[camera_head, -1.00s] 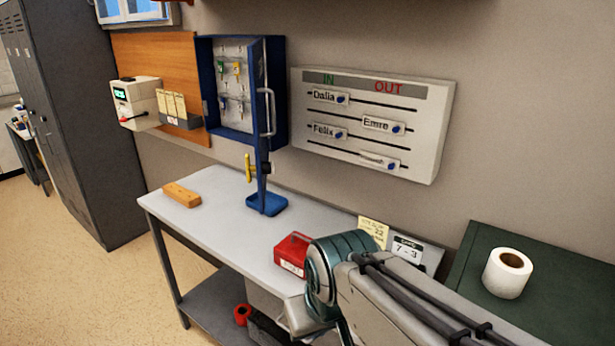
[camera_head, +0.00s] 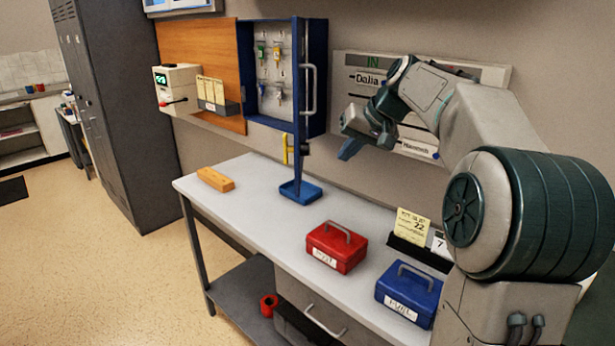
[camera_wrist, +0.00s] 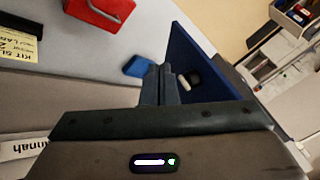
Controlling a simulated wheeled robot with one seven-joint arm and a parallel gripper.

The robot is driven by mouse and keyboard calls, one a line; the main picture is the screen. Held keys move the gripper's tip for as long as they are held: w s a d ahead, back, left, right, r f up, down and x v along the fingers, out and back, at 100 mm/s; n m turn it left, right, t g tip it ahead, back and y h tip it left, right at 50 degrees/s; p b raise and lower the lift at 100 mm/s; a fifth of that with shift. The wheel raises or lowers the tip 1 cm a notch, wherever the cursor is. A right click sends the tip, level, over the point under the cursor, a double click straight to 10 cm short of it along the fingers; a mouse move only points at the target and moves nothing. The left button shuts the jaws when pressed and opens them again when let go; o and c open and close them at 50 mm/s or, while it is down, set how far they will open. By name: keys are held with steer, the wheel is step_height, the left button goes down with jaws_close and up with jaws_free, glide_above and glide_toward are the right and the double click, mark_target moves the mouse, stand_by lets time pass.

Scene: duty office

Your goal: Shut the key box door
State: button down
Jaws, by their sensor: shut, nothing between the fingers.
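The blue key box (camera_head: 317,75) hangs on the wall with its door open. The door (camera_head: 298,100) stands out from the wall and shows nearly edge-on, with a pale bar handle (camera_head: 313,90) on its right side. Keys with coloured tags (camera_head: 262,52) hang inside. My gripper (camera_head: 350,151) is shut and empty, to the right of the door and in front of the wall board. In the wrist view, the closed fingers (camera_wrist: 159,85) point toward the blue door panel (camera_wrist: 192,65); whether they touch it there is unclear, but the head view shows a gap.
Below is a grey table with a blue tray (camera_head: 312,194), a wooden block (camera_head: 216,179), a red cash box (camera_head: 337,247) and a blue cash box (camera_head: 409,294). An in/out board (camera_head: 495,75) is behind my arm. A beige device (camera_head: 178,86) is left of the box.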

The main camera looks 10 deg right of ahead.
steer(key=w+a+f+p, duration=0.2)
steer(key=w+a+f, duration=0.4)
steer(key=a+f, duration=0.1)
steer(key=shift+f+p, duration=0.35)
steer(key=shift+p, duration=0.05)
steer(key=shift+a, duration=0.15)
